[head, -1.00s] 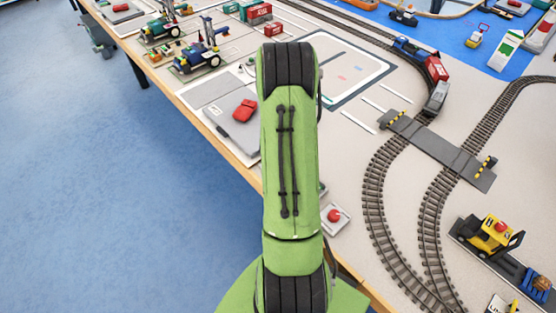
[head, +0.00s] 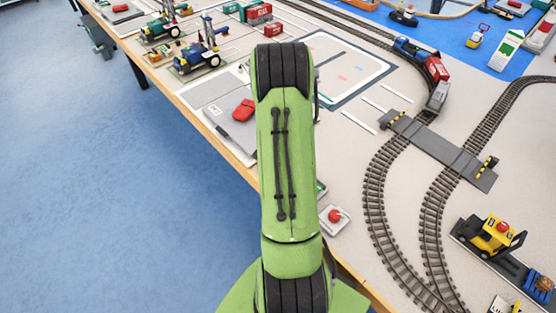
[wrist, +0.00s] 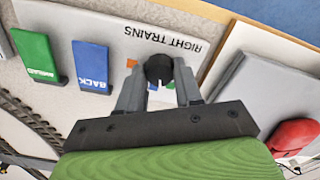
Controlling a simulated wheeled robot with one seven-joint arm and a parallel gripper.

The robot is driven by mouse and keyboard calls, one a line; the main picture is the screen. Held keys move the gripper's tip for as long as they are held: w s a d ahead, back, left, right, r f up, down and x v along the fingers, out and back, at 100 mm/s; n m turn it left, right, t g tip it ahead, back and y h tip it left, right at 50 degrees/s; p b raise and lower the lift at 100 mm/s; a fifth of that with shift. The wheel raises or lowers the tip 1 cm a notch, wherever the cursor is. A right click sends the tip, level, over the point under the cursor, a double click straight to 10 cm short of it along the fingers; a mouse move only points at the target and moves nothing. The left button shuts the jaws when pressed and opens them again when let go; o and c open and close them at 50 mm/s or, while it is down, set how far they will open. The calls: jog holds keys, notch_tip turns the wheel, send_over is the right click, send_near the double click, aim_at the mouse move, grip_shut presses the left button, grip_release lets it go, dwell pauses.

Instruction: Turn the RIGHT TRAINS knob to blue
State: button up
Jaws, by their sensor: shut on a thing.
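In the wrist view, the RIGHT TRAINS panel (wrist: 105,25) is pale grey with its label upside down. Its round black knob (wrist: 159,68) has a white pointer mark directed toward the bottom of the picture, toward my gripper. My gripper (wrist: 159,78) is shut on the knob, one finger on each side. An orange patch (wrist: 131,63) shows left of the knob. A bit of blue shows just below it, partly hidden by the fingers. In the head view my green arm hides the knob and the gripper.
A green AHEAD lever (wrist: 36,57) and a blue BACK lever (wrist: 91,66) stand left of the knob. A grey panel with a red piece (wrist: 295,138) lies to the right. In the head view, tracks (head: 375,190) and a red button box (head: 334,216) lie right of my arm.

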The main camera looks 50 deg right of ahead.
jog(key=shift+m, duration=1.5)
jog(key=o, duration=1)
jog(key=shift+o, duration=0.2)
notch_tip(320, 180, up, 16)
jog(key=p, duration=0.3)
jog(key=shift+p, duration=0.4)
jog(key=shift+f, duration=0.1)
